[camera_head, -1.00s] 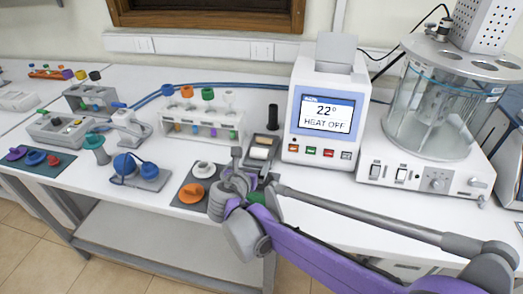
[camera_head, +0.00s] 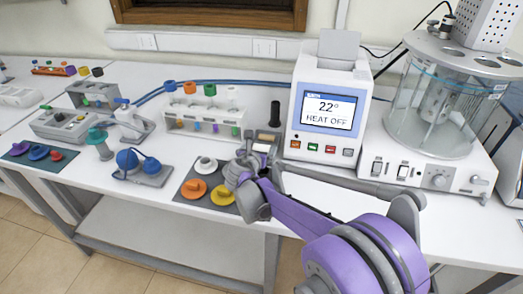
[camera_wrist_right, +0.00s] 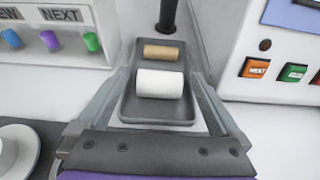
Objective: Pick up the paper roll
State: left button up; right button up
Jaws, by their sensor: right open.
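The white paper roll (camera_wrist_right: 161,83) lies on its side in a grey tray (camera_wrist_right: 158,115) in the right wrist view. A brown roll (camera_wrist_right: 164,52) lies just behind it in the same tray. My right gripper (camera_wrist_right: 160,78) is open, with one finger on each side of the tray and the white roll between them; I see no grip on it. In the head view, my right gripper (camera_head: 254,154) is over the tray area and mostly hides the tray and rolls. My left gripper is not in view.
A black post (camera_wrist_right: 168,15) stands behind the tray. The heater display unit (camera_head: 327,110) is close on the right. A rack with coloured caps (camera_head: 203,122) stands to the left. A dark mat with caps (camera_head: 183,196) lies at the front left.

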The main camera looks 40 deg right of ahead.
jog(key=shift+c, duration=0.3)
jog(key=c, duration=1.4)
notch_tip(320, 180, up, 10)
jog(key=shift+r+p, duration=0.1)
jog(key=shift+p, duration=0.45)
jog(key=shift+a, duration=0.1)
